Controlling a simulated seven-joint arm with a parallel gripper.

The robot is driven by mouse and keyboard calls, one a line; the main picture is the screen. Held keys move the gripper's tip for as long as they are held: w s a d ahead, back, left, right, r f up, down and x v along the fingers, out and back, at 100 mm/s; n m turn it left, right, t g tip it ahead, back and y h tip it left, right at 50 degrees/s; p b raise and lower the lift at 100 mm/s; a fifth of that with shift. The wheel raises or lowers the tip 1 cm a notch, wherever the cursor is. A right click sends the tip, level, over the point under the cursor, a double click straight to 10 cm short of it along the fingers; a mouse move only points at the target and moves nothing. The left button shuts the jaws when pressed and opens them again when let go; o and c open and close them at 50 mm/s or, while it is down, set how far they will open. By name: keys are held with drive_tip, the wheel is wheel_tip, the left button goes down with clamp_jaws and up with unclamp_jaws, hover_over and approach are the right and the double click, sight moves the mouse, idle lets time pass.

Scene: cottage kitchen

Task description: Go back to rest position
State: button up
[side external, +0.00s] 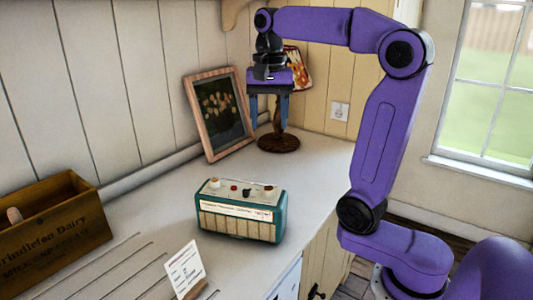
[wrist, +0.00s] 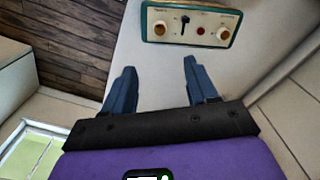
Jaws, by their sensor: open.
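My gripper (side external: 268,108) is raised above the back part of the white counter in the side external view, pointing down. Its two blue fingers are apart with nothing between them. In the wrist view the open gripper (wrist: 158,82) shows over the bare counter. No object touches the fingers.
A teal radio (side external: 240,210) stands mid-counter; it also shows in the wrist view (wrist: 190,38). A framed picture (side external: 218,115) leans on the wall, beside a lamp with a round brown base (side external: 278,143). A wooden crate (side external: 50,235) and a card (side external: 184,268) stand at the front left.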

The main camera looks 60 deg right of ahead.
drive_tip(key=s+a+f+n, duration=0.65)
drive_tip(key=f+n, duration=0.25)
drive_tip(key=n, duration=0.3)
drive_tip(key=s+f+n, duration=0.4)
drive_tip(key=s+n, duration=0.1)
drive_tip(key=s, duration=0.2)
drive_tip(key=s+a+f+n, duration=0.1)
drive_tip(key=s+f+n, duration=0.3)
drive_tip(key=s+n, duration=0.2)
drive_tip(key=shift+s+a+f+n, duration=0.2)
drive_tip(key=shift+s+f+n, duration=0.15)
drive_tip(key=shift+s, duration=0.4)
idle(0.5)
